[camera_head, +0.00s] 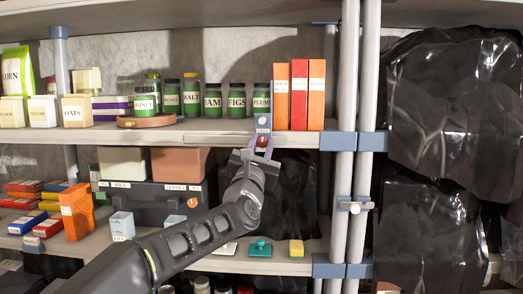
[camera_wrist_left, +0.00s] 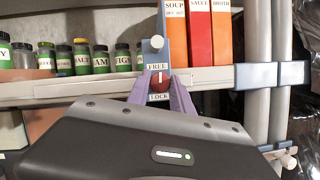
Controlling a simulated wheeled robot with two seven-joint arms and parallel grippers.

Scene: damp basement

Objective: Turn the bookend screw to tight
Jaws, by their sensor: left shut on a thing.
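The bookend (camera_head: 263,124) is a blue-grey upright plate at the front edge of the upper shelf, left of the orange and red boxes. It also shows in the left wrist view (camera_wrist_left: 151,54), with a pale round knob near its top. Its red screw knob (camera_wrist_left: 159,84) sits lower, between a FREE label above and a LOCK label below. A pale mark on the knob points up toward FREE. My left gripper (camera_wrist_left: 160,88) has its purple fingers on either side of the red knob, shut on it. In the head view the gripper (camera_head: 262,147) reaches up from below. My right gripper is not in view.
Orange and red boxes (camera_head: 299,95) stand right of the bookend, and several green-labelled jars (camera_head: 213,100) stand left. Pale posts (camera_head: 355,110) rise at the right, with dark plastic sheeting (camera_head: 455,100) beyond. The lower shelf (camera_head: 290,264) holds a green and a yellow item below my arm.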

